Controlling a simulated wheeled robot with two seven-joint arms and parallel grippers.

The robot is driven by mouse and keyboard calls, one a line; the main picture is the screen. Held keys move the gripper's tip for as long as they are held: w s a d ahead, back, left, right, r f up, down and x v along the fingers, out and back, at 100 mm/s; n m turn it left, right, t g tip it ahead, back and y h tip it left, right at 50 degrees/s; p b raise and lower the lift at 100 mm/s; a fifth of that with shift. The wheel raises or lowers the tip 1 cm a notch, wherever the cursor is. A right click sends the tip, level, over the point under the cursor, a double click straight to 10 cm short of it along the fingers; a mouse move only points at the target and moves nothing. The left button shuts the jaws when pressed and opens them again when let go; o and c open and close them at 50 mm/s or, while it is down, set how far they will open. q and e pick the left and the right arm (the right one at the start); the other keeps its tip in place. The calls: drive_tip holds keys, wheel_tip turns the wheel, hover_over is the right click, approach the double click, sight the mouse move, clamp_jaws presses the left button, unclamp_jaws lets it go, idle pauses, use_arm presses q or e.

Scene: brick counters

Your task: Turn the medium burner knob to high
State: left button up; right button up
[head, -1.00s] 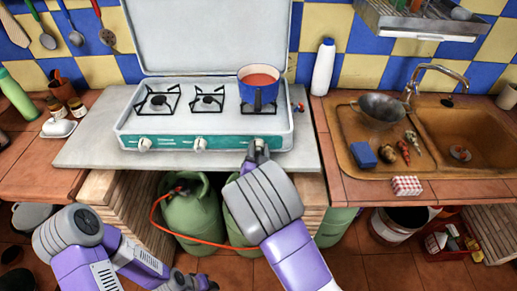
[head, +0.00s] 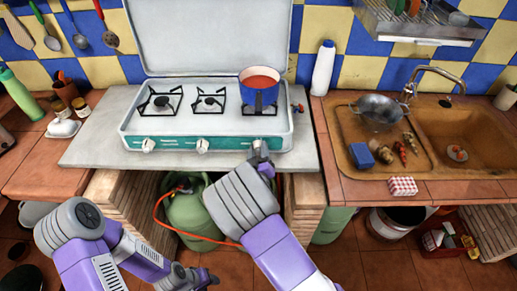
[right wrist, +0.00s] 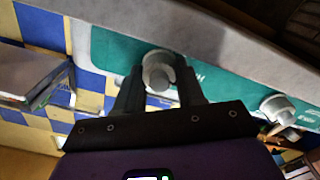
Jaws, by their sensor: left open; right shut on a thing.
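A white camping stove has a teal front panel (head: 180,143) with a row of white knobs. The left knob (head: 148,145) and the middle knob (head: 203,146) are bare. The knob markings are too small to read. My left gripper (head: 204,280) is low at the bottom of the head view, open and away from the stove.
The open stove lid (head: 210,38) stands upright behind the burners. A white bottle (head: 323,68) stands to the right of the stove. A sink (head: 460,145) is further right. Green gas cylinders with an orange hose (head: 165,222) are under the counter.

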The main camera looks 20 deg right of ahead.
drive_tip(key=shift+n, duration=0.7)
drive_tip(key=o, duration=0.8)
drive_tip(key=shift+c, duration=0.2)
drive_tip(key=shift+s, duration=0.1)
drive_tip(key=p+v, duration=0.1)
drive_tip(key=v, duration=0.6)
drive_tip(key=shift+s, duration=0.2)
drive_tip(key=shift+a, duration=0.1)
